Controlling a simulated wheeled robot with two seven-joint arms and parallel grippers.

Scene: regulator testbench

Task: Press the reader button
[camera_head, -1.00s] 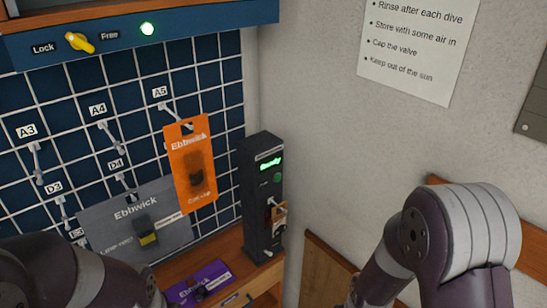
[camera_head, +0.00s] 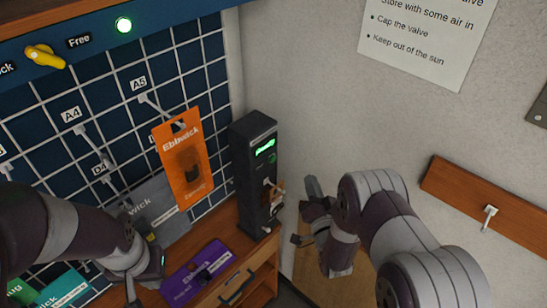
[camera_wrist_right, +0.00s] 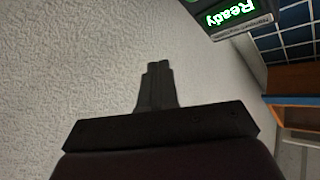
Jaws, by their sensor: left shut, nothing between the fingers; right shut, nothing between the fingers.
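The reader (camera_head: 252,180) is a dark upright box beside the pegboard, with a lit green "Ready" display (camera_head: 264,146). A small round button (camera_head: 272,158) sits just below the display, dim and hard to make out. My right gripper (camera_head: 312,187) is shut and empty, a short way right of the reader and apart from it. In the right wrist view its shut fingers (camera_wrist_right: 157,72) point toward the wall, with the reader's display (camera_wrist_right: 226,10) at the top right. My left gripper (camera_head: 131,288) is low at the left, shut, above the counter and partly hidden by its wrist.
An orange Ebbwick package (camera_head: 183,162) hangs on a pegboard hook left of the reader. A grey package (camera_head: 160,205) is behind my left arm. A purple package (camera_head: 197,272) lies on the wooden counter. A small tan piece (camera_head: 276,189) sticks out of the reader's front.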

